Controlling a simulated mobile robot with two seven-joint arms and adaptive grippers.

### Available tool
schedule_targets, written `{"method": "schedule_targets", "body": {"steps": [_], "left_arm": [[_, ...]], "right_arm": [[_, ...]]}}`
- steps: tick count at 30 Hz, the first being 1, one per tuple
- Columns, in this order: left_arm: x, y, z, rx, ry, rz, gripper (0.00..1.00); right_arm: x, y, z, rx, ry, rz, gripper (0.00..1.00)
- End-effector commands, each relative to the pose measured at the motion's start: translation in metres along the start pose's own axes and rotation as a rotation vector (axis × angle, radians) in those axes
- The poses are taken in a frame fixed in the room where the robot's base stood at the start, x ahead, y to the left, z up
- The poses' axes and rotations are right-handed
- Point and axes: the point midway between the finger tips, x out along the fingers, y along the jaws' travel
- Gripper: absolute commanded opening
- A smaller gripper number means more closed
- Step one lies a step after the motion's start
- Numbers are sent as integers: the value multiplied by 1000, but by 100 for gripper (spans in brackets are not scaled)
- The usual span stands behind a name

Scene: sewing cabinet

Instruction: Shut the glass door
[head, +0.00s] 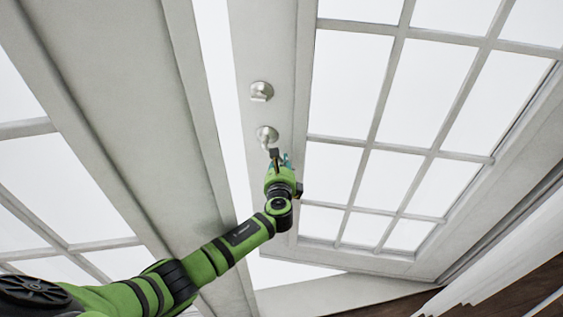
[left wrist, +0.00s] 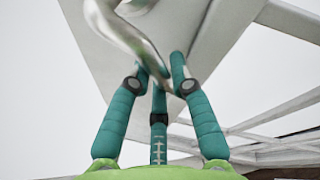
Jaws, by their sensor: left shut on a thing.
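The glass door (head: 277,60) is white with a grid of panes and fills the right part of the head view. It stands ajar, with a bright gap between its left edge and the white frame. Its silver lever handle (head: 267,135) sits on the door's left stile, below a round lock (head: 261,91). My left gripper (head: 278,160) is at the handle. In the left wrist view the teal fingers (left wrist: 158,72) close around the curved metal handle (left wrist: 134,38). The fingertips are partly hidden behind it. My right gripper is not in view.
A white framed panel (head: 105,90) with panes stands to the left of the gap. A pale sill (head: 335,293) runs below the door. White slats (head: 500,262) and dark brown wood (head: 510,290) lie at the lower right.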

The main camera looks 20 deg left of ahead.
Motion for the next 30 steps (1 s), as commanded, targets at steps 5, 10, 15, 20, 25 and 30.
{"method": "schedule_targets", "body": {"steps": [5, 10, 15, 20, 25, 30], "left_arm": [[0, -6, 3, 6, -6, -13, 0], [0, -7, 3, 5, -5, -14, 0], [-8, -7, -1, 4, -6, -7, 0], [-46, -3, -14, -4, -21, 29, 0], [-98, 2, -28, -21, -51, 81, 0], [-146, 4, -42, -38, -88, 132, 0]], "right_arm": [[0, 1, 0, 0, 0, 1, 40], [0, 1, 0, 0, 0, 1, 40], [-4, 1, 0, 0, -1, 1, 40], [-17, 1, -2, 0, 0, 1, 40], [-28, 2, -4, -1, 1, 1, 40], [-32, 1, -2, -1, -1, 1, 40]]}}
